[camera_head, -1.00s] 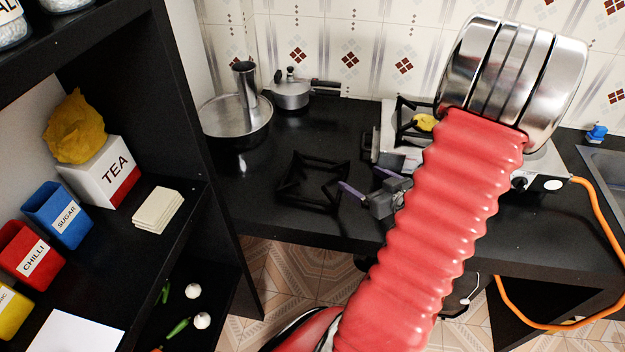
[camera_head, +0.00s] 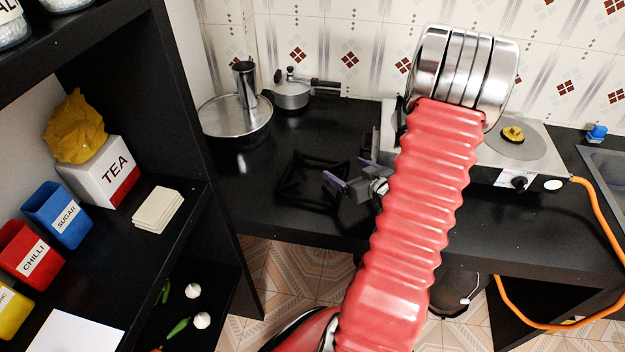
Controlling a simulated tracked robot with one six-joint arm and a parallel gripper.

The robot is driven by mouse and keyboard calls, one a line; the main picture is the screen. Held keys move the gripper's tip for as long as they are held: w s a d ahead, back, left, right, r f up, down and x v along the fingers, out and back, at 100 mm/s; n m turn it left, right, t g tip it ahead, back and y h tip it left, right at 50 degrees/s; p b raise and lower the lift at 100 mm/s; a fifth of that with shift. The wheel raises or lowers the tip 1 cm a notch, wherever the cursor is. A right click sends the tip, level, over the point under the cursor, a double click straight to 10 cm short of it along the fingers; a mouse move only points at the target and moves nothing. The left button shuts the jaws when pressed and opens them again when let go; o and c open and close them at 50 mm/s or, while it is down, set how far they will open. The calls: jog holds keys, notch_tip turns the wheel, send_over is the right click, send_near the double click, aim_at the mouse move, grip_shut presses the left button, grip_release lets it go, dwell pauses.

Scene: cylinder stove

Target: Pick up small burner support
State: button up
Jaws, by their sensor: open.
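A black square burner support (camera_head: 290,188) with raised prongs lies on the dark counter, left of the stove (camera_head: 388,128). My gripper (camera_head: 348,172) is open, with purple fingertips. It is at the right side of this support, its fingers pointing left. One fingertip overlaps the support's right edge in the picture; whether they touch I cannot tell. My red arm hides the left part of the stove, including any support there. The stove's right burner (camera_head: 512,134) has a yellow centre and shows no support on it.
A steel pan (camera_head: 230,128) with a tall cup and a lidded pot (camera_head: 291,92) stand at the back left. A black shelf (camera_head: 195,200) stands at the left. An orange hose (camera_head: 600,215) runs off the stove's right. The counter in front of the pan is clear.

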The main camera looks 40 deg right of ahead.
aim_at(340, 164)
jog(key=shift+w, duration=0.1)
jog(key=shift+d+x, duration=0.15)
jog(key=shift+x, duration=1.15)
jog(key=shift+d+x, duration=0.15)
jog(key=shift+x, duration=1.1)
jog(key=shift+c, duration=0.4)
jog(key=c, duration=1.4)
jog(key=shift+r, duration=5)
